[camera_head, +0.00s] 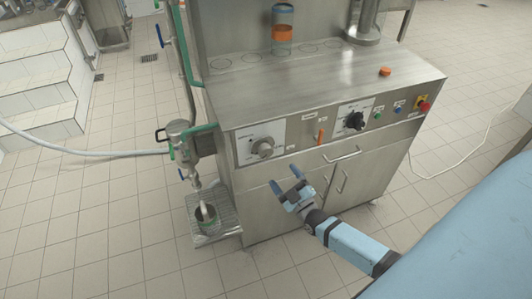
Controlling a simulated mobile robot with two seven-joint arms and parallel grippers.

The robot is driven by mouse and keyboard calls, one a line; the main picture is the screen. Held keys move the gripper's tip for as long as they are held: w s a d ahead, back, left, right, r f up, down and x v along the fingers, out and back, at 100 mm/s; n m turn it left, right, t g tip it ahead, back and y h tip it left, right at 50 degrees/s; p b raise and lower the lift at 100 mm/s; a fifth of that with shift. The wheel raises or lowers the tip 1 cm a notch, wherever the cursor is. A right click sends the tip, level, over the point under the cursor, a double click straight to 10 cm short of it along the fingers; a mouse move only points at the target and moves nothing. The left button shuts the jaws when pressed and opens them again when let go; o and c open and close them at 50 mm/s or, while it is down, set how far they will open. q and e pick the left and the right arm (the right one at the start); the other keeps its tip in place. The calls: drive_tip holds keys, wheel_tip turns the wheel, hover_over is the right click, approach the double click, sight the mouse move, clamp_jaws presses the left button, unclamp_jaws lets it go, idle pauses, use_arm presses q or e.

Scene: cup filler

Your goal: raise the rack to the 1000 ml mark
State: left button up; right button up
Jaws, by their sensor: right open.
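The steel filler machine (300,87) stands in the middle of the head view. Its sloped front panel carries a grey dial (263,147) on a white plate at the left and a black knob (355,121) on another plate at the right. An orange lever (320,136) sits between them. The markings are too small to read, and I cannot tell which part moves the rack. A clear cup with an orange band (282,32) stands on the machine top. My right gripper (284,187) is open and empty, below the panel and in front of the cabinet doors. My left gripper is not in view.
A green button (377,115), a blue button (398,109) and a red emergency stop (424,106) sit at the panel's right. A door handle (342,154) juts out below the panel. A container (208,226) stands on a low grate at the left. The tiled floor is mostly clear.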

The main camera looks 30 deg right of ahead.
sight(267, 154)
drive_tip(key=x, duration=1)
drive_tip(key=shift+w+p, duration=0.1)
drive_tip(key=shift+p, duration=0.2)
drive_tip(key=c, duration=0.9)
